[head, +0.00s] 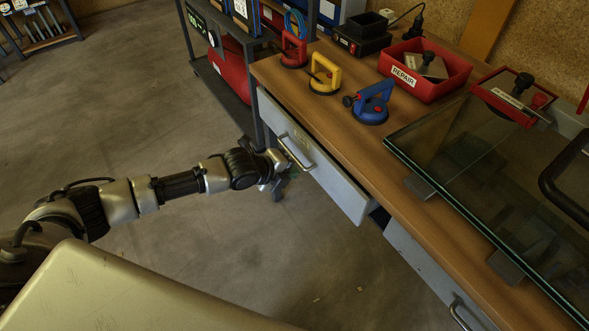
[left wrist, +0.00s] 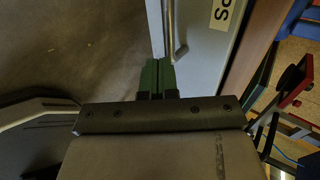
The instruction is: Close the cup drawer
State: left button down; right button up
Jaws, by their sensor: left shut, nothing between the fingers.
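The drawer (head: 335,180) under the workbench has a light grey front with a metal bar handle (head: 294,152). Its front stands out from the bench, with a dark gap at its right end, so it is partly open. I cannot see inside it. My left gripper (head: 279,184) is close to the drawer front, near the handle. In the left wrist view its green-padded fingers (left wrist: 157,78) are shut together with nothing between them, beside the lower end of the handle (left wrist: 173,32). I cannot tell whether they touch the drawer (left wrist: 205,50). My right gripper is out of view.
On the wooden bench (head: 345,135) stand red, yellow (head: 324,75) and blue (head: 370,102) suction lifters, a red repair box (head: 425,70) and a glass pane (head: 480,170). Another drawer (head: 430,265) is at the right. A shelf rack (head: 225,85) stands behind.

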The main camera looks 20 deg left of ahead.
aim_at(314, 162)
pick_arm(q)
jog(key=shift+w+d+f, duration=0.15)
jog(key=shift+w+d, duration=0.25)
jog(key=shift+w, duration=0.15)
